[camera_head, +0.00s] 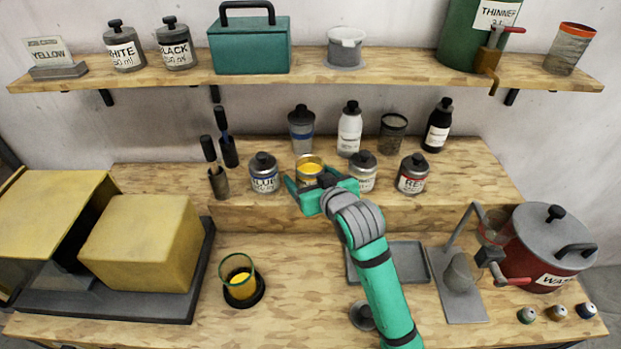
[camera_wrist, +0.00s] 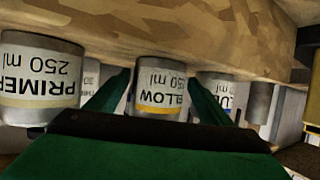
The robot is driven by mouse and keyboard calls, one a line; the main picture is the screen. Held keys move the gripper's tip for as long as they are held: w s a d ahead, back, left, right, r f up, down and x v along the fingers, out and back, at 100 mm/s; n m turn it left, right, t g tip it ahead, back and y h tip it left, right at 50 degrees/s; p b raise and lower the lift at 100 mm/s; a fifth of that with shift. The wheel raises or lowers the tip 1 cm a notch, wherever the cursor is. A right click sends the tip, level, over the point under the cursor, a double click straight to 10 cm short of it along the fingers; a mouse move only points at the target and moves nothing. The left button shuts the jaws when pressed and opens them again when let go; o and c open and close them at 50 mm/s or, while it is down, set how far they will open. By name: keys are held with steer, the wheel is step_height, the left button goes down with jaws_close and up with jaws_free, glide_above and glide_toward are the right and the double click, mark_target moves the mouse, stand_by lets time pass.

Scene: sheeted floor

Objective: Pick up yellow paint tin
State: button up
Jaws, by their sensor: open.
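The yellow paint tin (camera_head: 311,167) stands upright on the raised wooden step at the back of the bench, with yellow paint showing at its open top. In the wrist view the tin (camera_wrist: 160,88) appears upside down, its label reading YELLOW 250 ml. My gripper (camera_head: 312,184) is open and level with the tin, with one finger on each side of it. In the wrist view the fingers of my gripper (camera_wrist: 160,98) flank the tin with small gaps. The tin's lower front is hidden by my gripper in the head view.
A blue tin (camera_head: 264,176) stands close left, and a primer tin (camera_head: 362,173) close right, partly behind my wrist. A red tin (camera_head: 412,175) is further right. Bottles (camera_head: 349,130) stand behind. A glass of yellow paint (camera_head: 241,279) sits on the lower bench. A shelf (camera_head: 400,72) hangs above.

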steer(key=shift+d, duration=0.1)
steer(key=c, duration=1.5)
